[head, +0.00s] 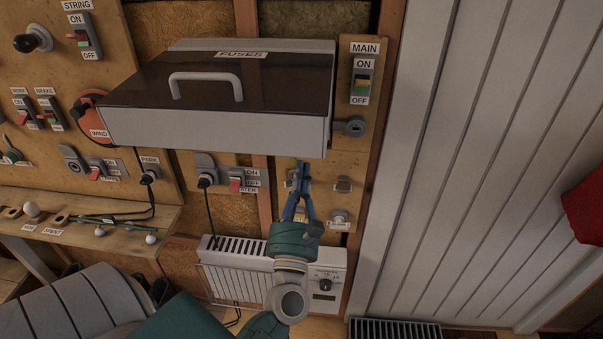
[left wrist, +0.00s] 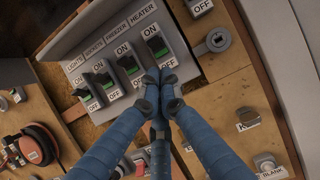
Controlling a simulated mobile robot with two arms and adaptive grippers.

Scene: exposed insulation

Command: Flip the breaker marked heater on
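The fuse box (head: 215,130) is on the wall, with its dark, handled lid (head: 215,85) jutting out and hiding the breakers in the head view. In the left wrist view a row of breakers shows, labelled lights, sockets, freezer and heater. The heater breaker (left wrist: 157,46) is at the right end of the row, with green showing on its switch. My left gripper (head: 301,170) is just below the box. Its fingertips (left wrist: 160,79) are together at the lower end of the heater breaker, by its OFF label; I cannot tell whether they touch it. My right gripper is not in view.
The main switch (head: 361,82) is on the board right of the box. A red switch (head: 236,184) with a partly hidden label sits below the box. A white heater (head: 235,270) stands below my gripper. White panelling (head: 470,150) fills the right side.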

